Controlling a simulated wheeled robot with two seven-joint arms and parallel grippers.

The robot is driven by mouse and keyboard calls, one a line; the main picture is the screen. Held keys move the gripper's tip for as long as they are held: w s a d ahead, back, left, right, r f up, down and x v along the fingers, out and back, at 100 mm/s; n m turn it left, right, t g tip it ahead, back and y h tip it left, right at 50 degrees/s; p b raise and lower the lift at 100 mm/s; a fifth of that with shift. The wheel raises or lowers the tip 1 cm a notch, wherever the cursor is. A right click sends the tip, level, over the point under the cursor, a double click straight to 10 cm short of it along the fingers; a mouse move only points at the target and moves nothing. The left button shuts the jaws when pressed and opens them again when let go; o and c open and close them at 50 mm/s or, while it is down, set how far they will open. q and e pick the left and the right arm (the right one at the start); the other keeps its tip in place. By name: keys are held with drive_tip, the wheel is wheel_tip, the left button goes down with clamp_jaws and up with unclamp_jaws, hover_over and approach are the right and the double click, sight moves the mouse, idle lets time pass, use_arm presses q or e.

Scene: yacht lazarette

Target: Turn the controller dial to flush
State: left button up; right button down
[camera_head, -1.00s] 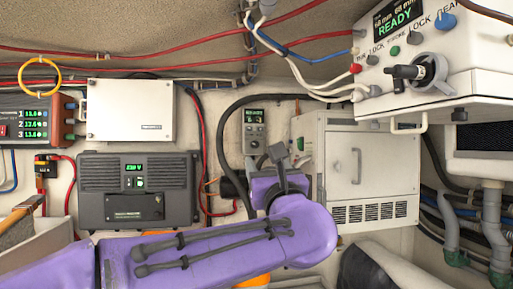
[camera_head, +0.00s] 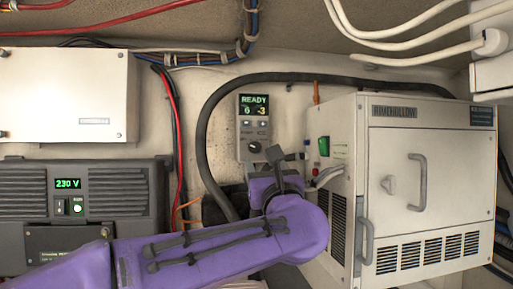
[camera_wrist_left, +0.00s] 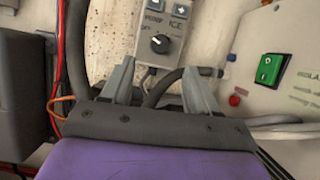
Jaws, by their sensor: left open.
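The controller (camera_head: 253,128) is a small grey wall panel with a green display reading READY, buttons and a round black dial (camera_head: 254,147) near its bottom. My left gripper (camera_head: 284,157) is just right of and below the dial in the head view. In the left wrist view the dial (camera_wrist_left: 160,43), with a white pointer mark, shows beyond and between the two fingers of my left gripper (camera_wrist_left: 156,72). The fingers are open and empty, and look apart from the dial. My right gripper is in no view.
A white cabinet (camera_head: 408,190) with a handle stands close to the right. A green switch (camera_wrist_left: 268,69) is on its side. A thick black hose (camera_head: 208,130) loops around the controller. A dark 230 V unit (camera_head: 80,195) and a white box (camera_head: 65,92) are at left.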

sight(256, 147)
use_arm(q)
drive_tip(key=p+x, duration=0.5)
drive_tip(key=x, duration=0.3)
drive_tip(key=shift+w+r, duration=0.2)
drive_tip(key=shift+w, duration=0.05)
drive_tip(key=shift+s, duration=0.2)
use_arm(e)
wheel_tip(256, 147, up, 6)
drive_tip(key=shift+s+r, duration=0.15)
use_arm(q)
drive_tip(key=c, duration=1)
